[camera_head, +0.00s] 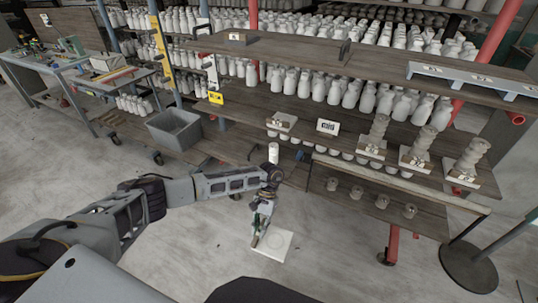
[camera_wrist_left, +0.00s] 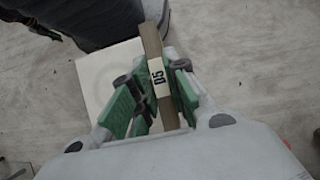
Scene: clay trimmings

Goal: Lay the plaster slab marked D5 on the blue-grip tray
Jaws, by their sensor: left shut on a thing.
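My left gripper (camera_head: 258,238) is shut on the brown wooden edge strip of a pale square plaster slab (camera_head: 277,244). In the left wrist view the strip carries a white label reading D5 (camera_wrist_left: 157,77), between the green finger pads (camera_wrist_left: 155,102). The slab's white face (camera_wrist_left: 102,72) extends to the left of the strip. In the head view the slab is seen over the bare floor in front of the shelving, apart from the shelves. I cannot make out a tray with blue grips for sure. My right gripper is not in view.
A wooden shelf (camera_head: 240,105) holds rows of white bottles. Labelled slabs with stacked clay pieces (camera_head: 415,150) stand on its right part. A lower board (camera_head: 345,190) carries several small cups. A grey bin (camera_head: 175,130) is at left. A round dark base (camera_head: 468,268) stands at right.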

